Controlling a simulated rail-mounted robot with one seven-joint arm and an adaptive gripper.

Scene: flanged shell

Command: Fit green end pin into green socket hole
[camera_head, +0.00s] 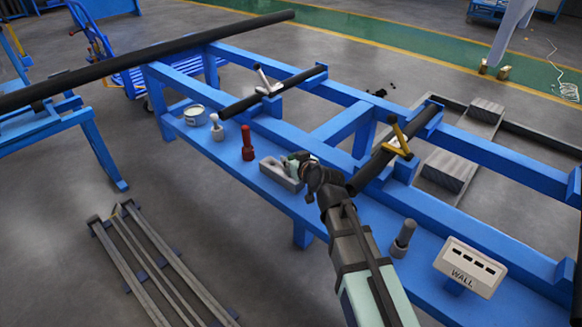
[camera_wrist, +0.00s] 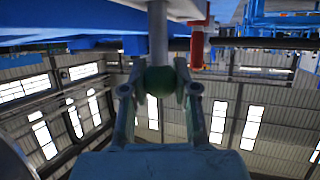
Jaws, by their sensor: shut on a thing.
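My gripper (camera_wrist: 160,92) is shut on the green end pin (camera_wrist: 159,80). In the wrist view the pin shows as a dark green rounded body between the two fingertips, with a grey shaft (camera_wrist: 158,35) rising from it. In the head view my gripper (camera_head: 303,163) is low over the middle of the blue bench shelf, beside a grey slotted block (camera_head: 281,175). The pin is mostly hidden by my wrist there; I cannot tell whether it touches the block. I cannot make out a green socket hole in either view.
A red pin (camera_head: 248,144), a white-topped pin (camera_head: 216,127), and a can (camera_head: 196,115) stand left on the shelf. A grey pin (camera_head: 403,238) and a WALL box (camera_head: 470,265) are right. Dark pipes with a white-handled clamp (camera_head: 265,82) and a yellow clamp (camera_head: 398,138) lie behind.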

